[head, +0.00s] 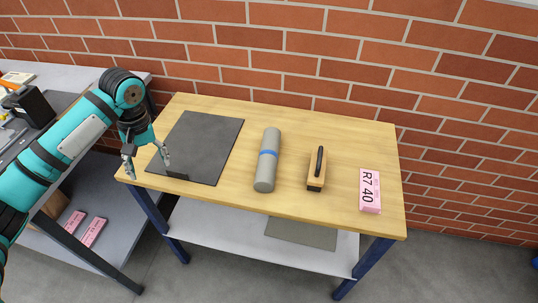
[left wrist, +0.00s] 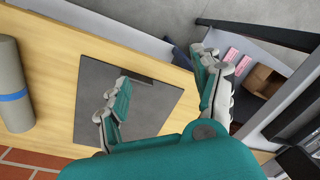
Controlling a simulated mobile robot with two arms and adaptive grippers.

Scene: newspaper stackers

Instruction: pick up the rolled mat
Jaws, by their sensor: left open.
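The rolled mat (head: 267,161) is a grey cylinder with a blue band, lying on the wooden table between a dark flat mat and a wood-and-black tool. It also shows at the left edge of the left wrist view (left wrist: 12,82), cut off by the frame. My right gripper is in neither view.
The dark flat mat (head: 205,140) covers the table's left part. A wooden block tool with a black handle (head: 317,170) and a pink pack marked R7 40 (head: 370,190) stand right of the roll. The wooden table (head: 340,125) backs onto a brick wall (head: 300,45). A grey bench stands left.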

